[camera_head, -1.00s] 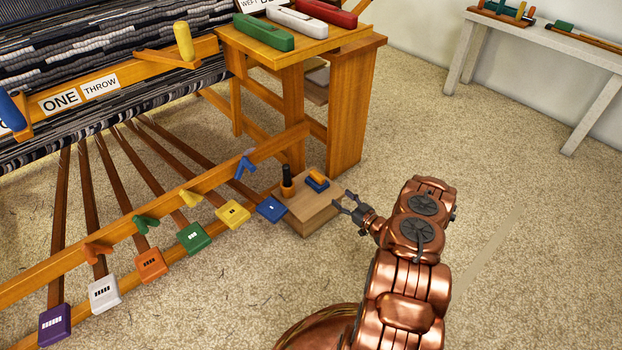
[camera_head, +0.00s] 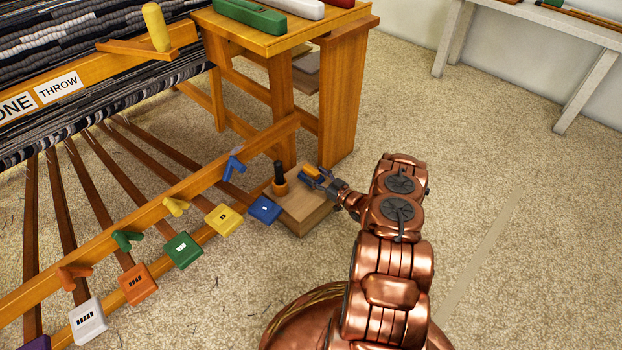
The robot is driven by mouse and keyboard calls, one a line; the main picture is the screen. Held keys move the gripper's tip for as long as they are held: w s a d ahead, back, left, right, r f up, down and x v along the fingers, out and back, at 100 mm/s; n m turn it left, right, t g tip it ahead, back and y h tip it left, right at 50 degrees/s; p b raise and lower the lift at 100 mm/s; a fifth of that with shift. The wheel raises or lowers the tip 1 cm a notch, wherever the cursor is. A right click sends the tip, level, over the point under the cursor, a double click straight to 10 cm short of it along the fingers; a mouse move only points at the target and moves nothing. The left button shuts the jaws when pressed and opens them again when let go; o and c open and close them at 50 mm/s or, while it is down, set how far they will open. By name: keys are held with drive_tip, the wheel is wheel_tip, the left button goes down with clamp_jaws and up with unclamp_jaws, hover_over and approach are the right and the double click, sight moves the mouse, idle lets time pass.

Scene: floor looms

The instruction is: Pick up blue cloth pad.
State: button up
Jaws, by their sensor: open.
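A small blue pad (camera_head: 307,178) with an orange piece on top lies on the wooden block (camera_head: 303,212) beside the loom's leg. It appears to be the blue cloth pad; my gripper partly hides it. My gripper (camera_head: 314,180) is open, low over the block's right side, with its fingers at the pad. I cannot tell whether they touch it. A blue treadle pad (camera_head: 265,210) sits just left of the block.
The loom post (camera_head: 343,100) rises behind. Coloured treadles (camera_head: 183,250) fill the left. Carpet is clear on the right.

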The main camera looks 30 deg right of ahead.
drive_tip(key=shift+x, duration=1.1)
drive_tip(key=shift+c, duration=0.3)
clamp_jaws()
